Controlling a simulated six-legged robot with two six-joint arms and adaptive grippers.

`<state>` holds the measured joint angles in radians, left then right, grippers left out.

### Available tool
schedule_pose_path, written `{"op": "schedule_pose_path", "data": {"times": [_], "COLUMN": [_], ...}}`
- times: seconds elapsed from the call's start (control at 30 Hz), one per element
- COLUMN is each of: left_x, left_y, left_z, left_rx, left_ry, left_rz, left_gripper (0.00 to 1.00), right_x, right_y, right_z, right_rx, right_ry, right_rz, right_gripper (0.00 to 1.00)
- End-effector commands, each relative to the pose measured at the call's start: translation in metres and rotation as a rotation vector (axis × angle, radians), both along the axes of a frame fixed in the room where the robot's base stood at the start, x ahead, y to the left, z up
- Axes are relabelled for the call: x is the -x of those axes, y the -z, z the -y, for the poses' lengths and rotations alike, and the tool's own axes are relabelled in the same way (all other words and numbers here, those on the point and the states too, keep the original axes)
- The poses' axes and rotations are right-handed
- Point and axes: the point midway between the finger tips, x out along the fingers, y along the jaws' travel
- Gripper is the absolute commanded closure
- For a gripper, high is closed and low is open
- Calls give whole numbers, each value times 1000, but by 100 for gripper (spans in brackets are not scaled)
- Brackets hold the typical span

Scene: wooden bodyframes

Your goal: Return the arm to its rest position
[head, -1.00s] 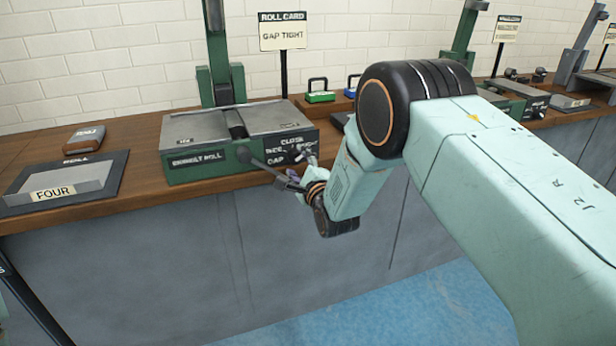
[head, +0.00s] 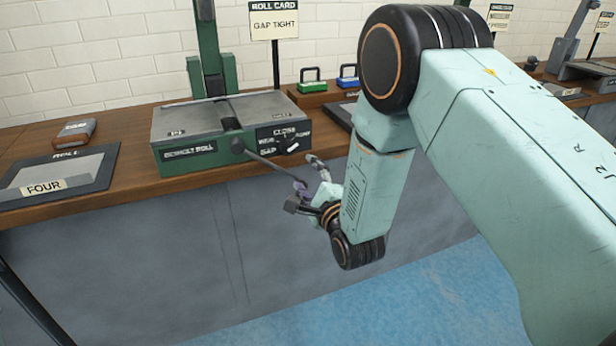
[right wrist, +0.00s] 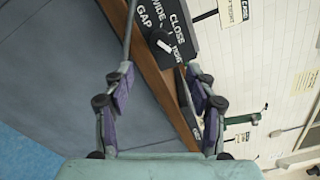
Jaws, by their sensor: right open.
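My right arm crosses the head view from the right. My right gripper (head: 304,182) is open, in front of and below the right front corner of the green roll machine (head: 190,157). In the right wrist view my gripper (right wrist: 160,88) shows its two purple-padded fingers apart, with nothing seen held between them. A thin dark rod (head: 268,163) runs from a black knob on the machine's front towards my gripper. In the right wrist view the rod (right wrist: 131,28) passes behind the left fingertip; I cannot tell whether they touch. My left gripper is not in view.
The wooden bench (head: 135,185) runs along the white brick wall. A dark tray marked FOUR (head: 95,165) and a small block (head: 76,131) lie left of the machine. The gap dial (right wrist: 165,42) is ahead of my fingers. Blue floor in front is clear.

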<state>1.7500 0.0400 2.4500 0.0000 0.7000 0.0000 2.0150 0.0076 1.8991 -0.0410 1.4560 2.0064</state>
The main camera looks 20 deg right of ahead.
Motion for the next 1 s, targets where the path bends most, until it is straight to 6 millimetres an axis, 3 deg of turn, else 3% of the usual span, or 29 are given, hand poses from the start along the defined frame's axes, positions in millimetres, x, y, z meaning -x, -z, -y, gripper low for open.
{"op": "schedule_pose_path", "data": {"times": [0.37, 0.53, 0.77, 0.87, 1.0], "left_x": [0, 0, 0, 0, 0], "left_y": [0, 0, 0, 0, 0], "left_z": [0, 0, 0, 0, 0], "left_rx": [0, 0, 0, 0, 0], "left_ry": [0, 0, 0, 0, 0], "left_rz": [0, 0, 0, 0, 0], "left_gripper": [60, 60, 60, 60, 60], "right_x": [0, 1, 34, 61, 112], "right_y": [0, 12, 69, 101, 147], "right_z": [0, 0, 2, 4, 5], "right_rx": [20, 239, 717, 918, 1181], "right_ry": [1, -5, -96, -185, -368], "right_rz": [-1, -47, -261, -371, -526], "right_gripper": [43, 43, 43, 43, 43]}}
